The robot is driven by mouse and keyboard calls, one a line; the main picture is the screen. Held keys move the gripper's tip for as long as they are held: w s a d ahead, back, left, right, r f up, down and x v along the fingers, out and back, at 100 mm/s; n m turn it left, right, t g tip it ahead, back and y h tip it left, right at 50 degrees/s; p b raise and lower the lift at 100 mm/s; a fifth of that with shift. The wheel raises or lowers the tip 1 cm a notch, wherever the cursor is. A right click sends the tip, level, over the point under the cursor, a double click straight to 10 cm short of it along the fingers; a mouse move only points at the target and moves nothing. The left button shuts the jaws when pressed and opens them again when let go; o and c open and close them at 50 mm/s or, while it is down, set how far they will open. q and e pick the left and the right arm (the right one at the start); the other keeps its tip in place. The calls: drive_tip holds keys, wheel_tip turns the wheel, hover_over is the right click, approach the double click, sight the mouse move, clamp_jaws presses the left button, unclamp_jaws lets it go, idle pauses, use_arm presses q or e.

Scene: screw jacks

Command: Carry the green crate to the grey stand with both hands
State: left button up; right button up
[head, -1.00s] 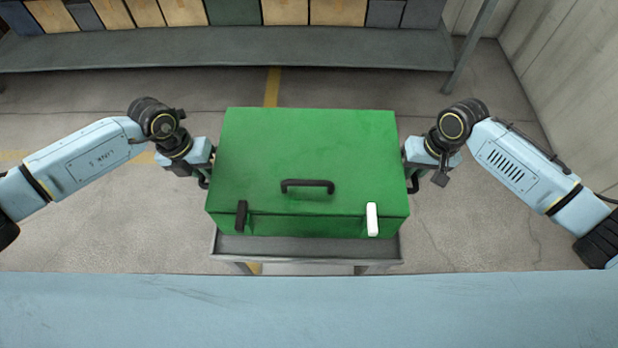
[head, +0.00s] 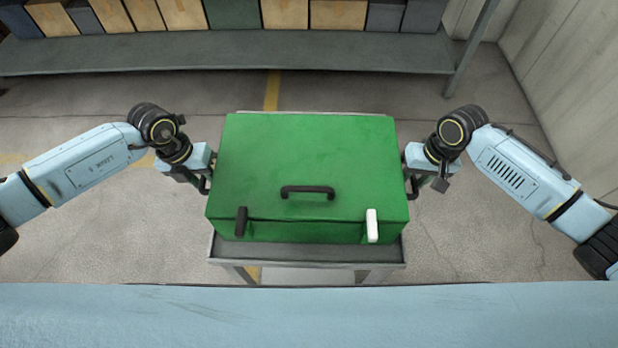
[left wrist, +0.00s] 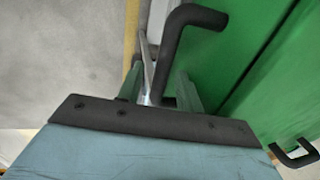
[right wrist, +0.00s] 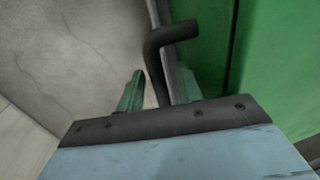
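The green crate (head: 310,160) is level over the grey stand (head: 310,252), whose tray edge shows in front of it and thinly behind it. It seems to rest there, but its underside is hidden. My left gripper (head: 207,180) is at the crate's left side. In the left wrist view its fingers (left wrist: 158,80) stand apart around a black side handle (left wrist: 182,40), with a gap showing. My right gripper (head: 410,182) is at the right side. In the right wrist view its fingers (right wrist: 160,80) stand apart on either side of the other black handle (right wrist: 158,55).
A long grey shelf (head: 230,52) with several boxes stands at the back. A concrete wall (head: 570,80) is at the right. The crate lid has a black handle (head: 307,189), a black latch (head: 240,222) and a white latch (head: 372,226). Floor is clear on both sides.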

use_arm(q)
wheel_tip(320, 180, up, 12)
drive_tip(key=a, duration=0.2)
drive_tip(key=shift+f, duration=0.2)
use_arm(e)
wheel_tip(320, 180, up, 12)
drive_tip(key=d, duration=0.2)
use_arm(q)
drive_tip(key=shift+a, duration=0.1)
use_arm(e)
drive_tip(key=shift+f, duration=0.1)
idle(0.3)
